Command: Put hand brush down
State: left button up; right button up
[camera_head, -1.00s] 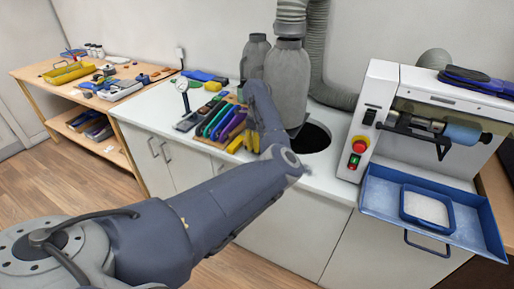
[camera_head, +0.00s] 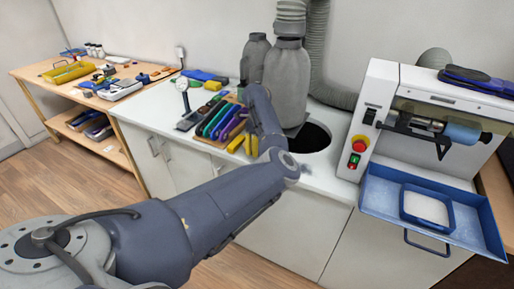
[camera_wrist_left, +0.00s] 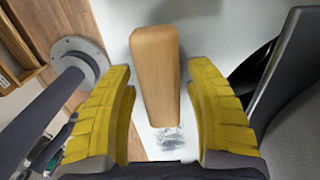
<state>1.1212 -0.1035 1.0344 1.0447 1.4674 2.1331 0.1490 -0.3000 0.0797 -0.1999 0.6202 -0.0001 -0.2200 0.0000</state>
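The fingers are spread, with a narrow gap on each side of the handle. In the head view my left gripper (camera_head: 245,144) is over the counter's front part, beside the tool rack, partly covered by my forearm. I cannot make out the brush there. My right gripper is in neither view.
A rack of coloured tools (camera_head: 219,122) stands left of the gripper. A grey bottle-shaped vessel (camera_head: 287,82) and a dark round opening (camera_head: 312,137) are to the right. A white machine (camera_head: 375,100) and blue tray (camera_head: 374,190) stand farther right. The counter's front edge is close.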

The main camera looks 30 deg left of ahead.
pick_arm(q)
notch_tip(320, 180, up, 12)
jog(key=shift+r, duration=0.2)
dwell(0.5)
dwell(0.4)
